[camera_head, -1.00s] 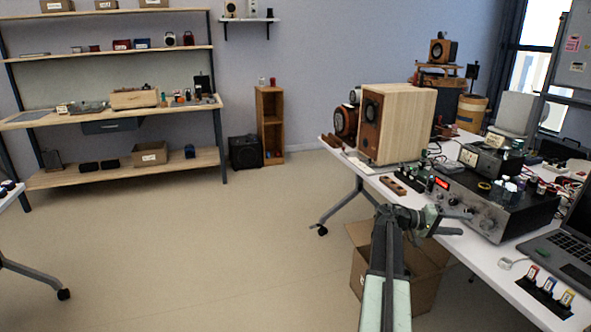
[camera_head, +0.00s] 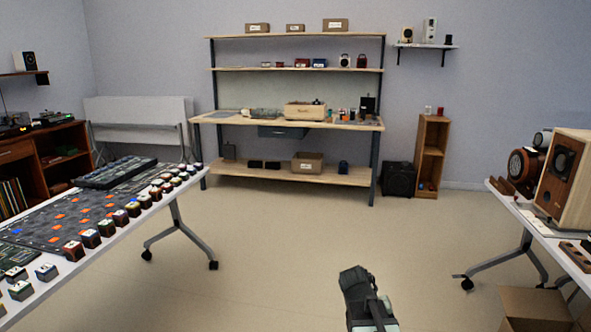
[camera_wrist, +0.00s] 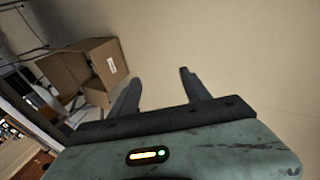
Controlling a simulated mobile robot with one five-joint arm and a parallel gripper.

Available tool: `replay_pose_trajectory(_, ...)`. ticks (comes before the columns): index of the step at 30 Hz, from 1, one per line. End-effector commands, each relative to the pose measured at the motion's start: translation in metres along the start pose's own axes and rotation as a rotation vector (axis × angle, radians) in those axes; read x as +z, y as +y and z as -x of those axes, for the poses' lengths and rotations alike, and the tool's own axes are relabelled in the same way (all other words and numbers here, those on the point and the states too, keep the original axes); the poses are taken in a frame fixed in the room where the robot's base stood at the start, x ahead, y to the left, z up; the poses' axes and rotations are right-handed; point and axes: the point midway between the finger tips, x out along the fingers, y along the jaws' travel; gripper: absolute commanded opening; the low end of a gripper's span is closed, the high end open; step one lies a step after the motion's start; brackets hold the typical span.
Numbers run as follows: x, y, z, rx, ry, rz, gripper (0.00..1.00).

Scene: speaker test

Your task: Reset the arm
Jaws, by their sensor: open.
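My arm shows at the bottom of the head view, right of centre, drawn in close over bare floor. My gripper (camera_wrist: 158,88) shows in the wrist view with its two dark fingers spread apart and nothing between them. The fingers point out over the beige floor. In the head view the fingertips cannot be made out. The gripper touches nothing that I can see.
An open cardboard box (camera_wrist: 85,68) lies on the floor left of the fingers, and also at the head view's lower right (camera_head: 535,308). A white table with speakers (camera_head: 508,200) stands right, a table with small blocks (camera_head: 110,245) left. A workbench (camera_head: 215,118) stands behind. The middle floor is clear.

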Motion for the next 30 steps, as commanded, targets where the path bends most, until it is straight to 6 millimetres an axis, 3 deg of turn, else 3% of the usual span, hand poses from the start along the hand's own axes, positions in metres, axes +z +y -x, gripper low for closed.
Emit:
replay_pose_trajectory(3, 0.031, -0.050, 0.011, -0.171, -0.035, 0.038, 0.55)
replay_pose_trajectory(8, 0.068, -0.107, 0.033, -0.441, -0.102, 0.084, 0.55)
replay_pose_trajectory(10, 0.064, -0.097, 0.060, -0.453, -0.108, 0.107, 0.55)
replay_pose_trajectory(17, 0.054, -0.068, 0.119, -0.449, -0.107, 0.105, 0.55)
replay_pose_trajectory(27, 0.036, -0.007, 0.245, -0.448, -0.106, 0.104, 0.55)
replay_pose_trajectory(30, 0.034, 0.002, 0.265, -0.448, -0.106, 0.104, 0.55)
